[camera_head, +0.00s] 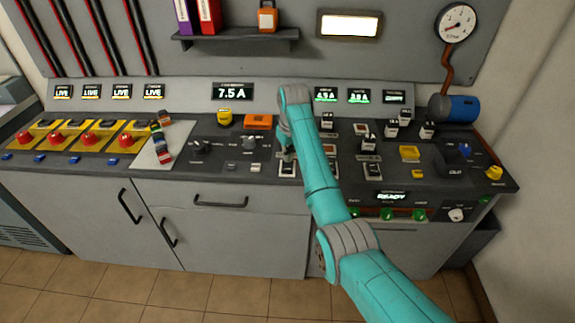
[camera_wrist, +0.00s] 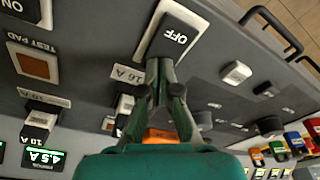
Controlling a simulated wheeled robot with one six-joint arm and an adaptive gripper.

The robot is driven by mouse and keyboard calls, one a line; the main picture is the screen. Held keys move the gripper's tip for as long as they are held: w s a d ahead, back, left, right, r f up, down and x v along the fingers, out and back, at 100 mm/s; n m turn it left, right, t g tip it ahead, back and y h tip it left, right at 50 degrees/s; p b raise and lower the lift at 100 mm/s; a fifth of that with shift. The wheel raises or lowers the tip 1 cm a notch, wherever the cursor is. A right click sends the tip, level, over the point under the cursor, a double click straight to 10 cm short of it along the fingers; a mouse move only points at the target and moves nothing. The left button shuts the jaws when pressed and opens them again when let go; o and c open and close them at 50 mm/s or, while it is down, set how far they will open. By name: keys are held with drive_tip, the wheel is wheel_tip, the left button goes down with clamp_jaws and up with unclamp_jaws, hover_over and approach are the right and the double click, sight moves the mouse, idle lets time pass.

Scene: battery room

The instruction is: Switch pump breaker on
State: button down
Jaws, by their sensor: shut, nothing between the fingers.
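A breaker rocker (camera_wrist: 174,36) in a pale frame reads OFF in the wrist view. It also shows in the head view (camera_head: 288,168), below my gripper. I cannot read a pump label on it. My gripper (camera_wrist: 165,66) is shut and empty, with its fingertips close to the lower edge of the OFF rocker. Whether they touch it I cannot tell. In the head view my gripper (camera_head: 287,153) points down over the console, partly hidden by my arm. Another rocker (camera_wrist: 25,8) reads ON at the upper left of the wrist view.
A brown-orange test pad (camera_wrist: 38,61) lies beside the rockers. Another rocker (camera_head: 372,170) stands to the right of my arm. Red emergency buttons (camera_head: 88,139) are at the far left. A display (camera_head: 232,92) reads 7.5 A.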

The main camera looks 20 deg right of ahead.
drive_tip(key=shift+f, duration=0.25)
drive_tip(key=shift+r, duration=3.55)
